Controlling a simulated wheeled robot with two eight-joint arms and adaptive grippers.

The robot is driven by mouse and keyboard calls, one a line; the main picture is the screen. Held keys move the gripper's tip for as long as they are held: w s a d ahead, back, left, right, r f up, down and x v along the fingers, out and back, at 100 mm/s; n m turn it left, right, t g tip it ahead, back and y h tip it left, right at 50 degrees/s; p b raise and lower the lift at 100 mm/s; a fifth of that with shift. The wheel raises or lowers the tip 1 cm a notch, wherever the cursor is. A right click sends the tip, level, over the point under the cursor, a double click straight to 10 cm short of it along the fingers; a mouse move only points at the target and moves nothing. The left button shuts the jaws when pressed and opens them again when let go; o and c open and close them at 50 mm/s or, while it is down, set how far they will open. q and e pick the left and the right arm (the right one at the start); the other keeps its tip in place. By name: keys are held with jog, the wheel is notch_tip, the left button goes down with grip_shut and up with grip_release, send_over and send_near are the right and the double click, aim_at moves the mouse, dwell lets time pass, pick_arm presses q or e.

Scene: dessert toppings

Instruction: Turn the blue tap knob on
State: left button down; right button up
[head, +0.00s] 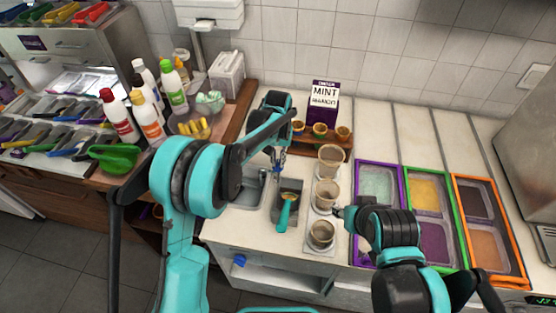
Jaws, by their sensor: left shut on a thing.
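My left gripper (279,164) points down at the back of the small sink (246,195) set in the white counter. It is shut on the blue tap knob, of which only a small blue bit (277,171) shows at the fingertips. The rest of the knob and most of the tap are hidden by my gripper and arm, so I cannot tell how far the knob is turned. My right gripper (341,212) is beside the middle cup, small and partly hidden by its own arm; its fingers are unclear.
A teal-handled scoop (286,212) rests in a dark well right of the sink. Three cups (322,234) stand in a row beside it. Topping trays (436,184) fill the right. A mint box (323,100) is behind.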

aim_at(278, 163)
dwell(0.3)
pick_arm(q)
jog(key=c, duration=1.6)
grip_release()
jog(key=shift+r, duration=0.1)
notch_tip(278, 163, up, 12)
jog(key=shift+f, duration=0.1)
